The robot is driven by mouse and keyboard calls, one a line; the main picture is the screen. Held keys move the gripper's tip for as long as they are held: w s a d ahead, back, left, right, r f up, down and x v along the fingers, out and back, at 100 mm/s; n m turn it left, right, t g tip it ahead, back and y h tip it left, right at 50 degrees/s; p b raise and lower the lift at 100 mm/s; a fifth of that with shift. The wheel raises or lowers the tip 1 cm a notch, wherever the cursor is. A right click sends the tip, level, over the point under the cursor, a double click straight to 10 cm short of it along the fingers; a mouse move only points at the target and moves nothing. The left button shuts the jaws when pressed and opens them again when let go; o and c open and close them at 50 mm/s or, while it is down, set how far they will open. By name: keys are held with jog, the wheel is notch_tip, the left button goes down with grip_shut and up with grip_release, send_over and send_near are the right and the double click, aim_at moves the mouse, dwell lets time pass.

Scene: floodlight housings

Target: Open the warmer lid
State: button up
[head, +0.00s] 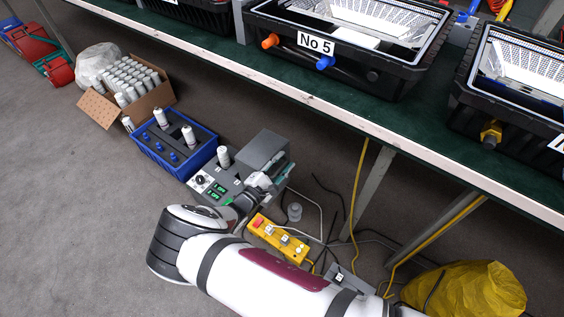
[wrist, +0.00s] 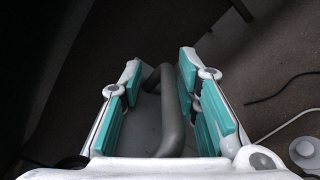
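The warmer (head: 203,181) is a grey unit on the floor with a knob and green displays. Its dark grey lid (head: 262,148) is at the right end, and I cannot tell from here whether it is fully closed. My gripper (head: 268,180) is at the lid's near right side. In the wrist view, a grey bar handle (wrist: 172,125) lies between the teal finger pads of my gripper (wrist: 159,75). The fingers are apart, around the handle, with a gap on the left. The right pad is close to the handle, and contact is unclear.
A white canister (head: 223,157) stands on the warmer. A blue crate (head: 150,150) with canisters is to the left, beside a cardboard box (head: 156,100). A yellow power strip (head: 278,240) and cables lie to the right. The workbench edge (head: 330,115) runs overhead behind.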

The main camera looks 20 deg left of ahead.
jog(key=shift+r, duration=0.1)
jog(key=shift+s+a, duration=0.15)
jog(key=shift+s, duration=0.1)
jog(key=v, duration=1.1)
jog(key=shift+s, duration=0.2)
